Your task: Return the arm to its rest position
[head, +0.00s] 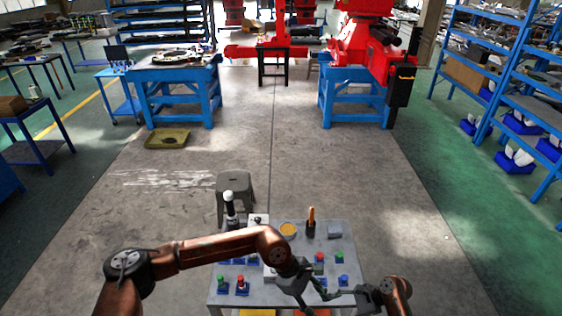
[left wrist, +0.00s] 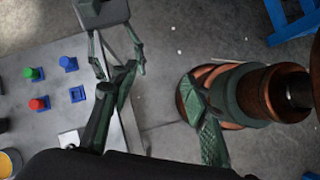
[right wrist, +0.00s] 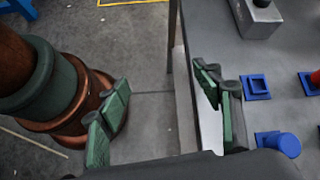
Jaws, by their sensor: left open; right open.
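My left arm reaches in from the left in the head view, and its gripper (head: 310,297) hangs low over the front of a grey table (head: 218,300). In the left wrist view my left gripper (left wrist: 160,75) has its fingers spread with nothing between them. My right gripper (head: 338,296) comes in from the lower right and points left, close to the left one; whether they touch is unclear. In the right wrist view its fingers (right wrist: 162,75) are apart and empty, one of them over the table's edge. Parts of my arms hide some of the tabletop.
The table carries several blue stands with coloured knobs, such as a red one (head: 240,281), a yellow disc (head: 288,230), a grey block (head: 335,232) and an upright orange-handled tool (head: 311,220). A grey stool (head: 235,183) stands behind. The floor beyond is mostly clear.

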